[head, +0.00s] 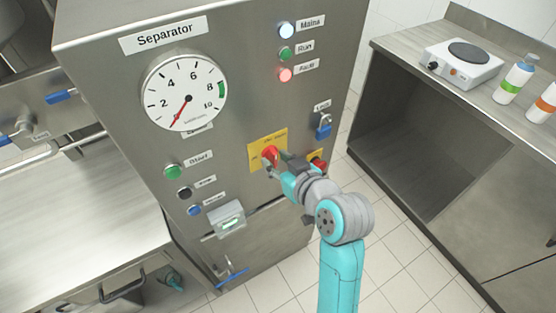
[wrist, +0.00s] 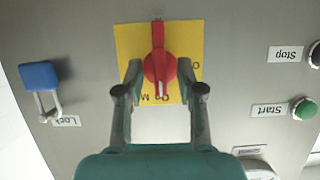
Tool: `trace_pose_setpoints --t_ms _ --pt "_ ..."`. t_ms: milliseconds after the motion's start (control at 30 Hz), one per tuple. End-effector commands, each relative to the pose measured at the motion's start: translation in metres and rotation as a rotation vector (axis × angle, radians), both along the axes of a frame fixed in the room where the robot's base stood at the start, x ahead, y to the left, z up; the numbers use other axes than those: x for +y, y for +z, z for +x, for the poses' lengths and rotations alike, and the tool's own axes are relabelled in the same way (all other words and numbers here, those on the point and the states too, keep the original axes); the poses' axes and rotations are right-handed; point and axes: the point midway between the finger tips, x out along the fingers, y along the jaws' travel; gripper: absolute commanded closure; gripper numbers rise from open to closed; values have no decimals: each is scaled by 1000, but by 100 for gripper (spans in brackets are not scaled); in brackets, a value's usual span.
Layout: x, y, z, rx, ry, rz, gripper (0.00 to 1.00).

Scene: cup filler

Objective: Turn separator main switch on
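The separator's main switch is a red rotary knob (head: 270,153) on a yellow plate (head: 255,158) on the steel front panel. In the wrist view the red knob (wrist: 158,66) has its bar lying straight along the picture's vertical. The print on the yellow plate (wrist: 127,42) appears upside down there and is partly covered. My gripper (wrist: 160,70) has one finger on each side of the knob, with the bar between them. The fingers stand apart; I cannot tell whether they touch the knob's round base. In the head view my gripper (head: 280,163) partly hides the plate.
A blue padlock (head: 323,127) hangs right of the switch, and a red knob (head: 318,163) sits below it. The green start button (head: 173,171) is at left. The mains lamp (head: 286,30) looks pale blue-white. The gauge (head: 185,90) needle points low. A counter (head: 400,50) stands at right.

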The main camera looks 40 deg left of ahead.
Motion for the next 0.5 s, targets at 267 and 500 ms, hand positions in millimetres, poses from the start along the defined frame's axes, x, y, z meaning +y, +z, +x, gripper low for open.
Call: trace_pose_setpoints --t_ms 267,500 --pt "-1 1 0 -2 -1 0 61" --pt "-26 12 -9 -3 -3 2 61"
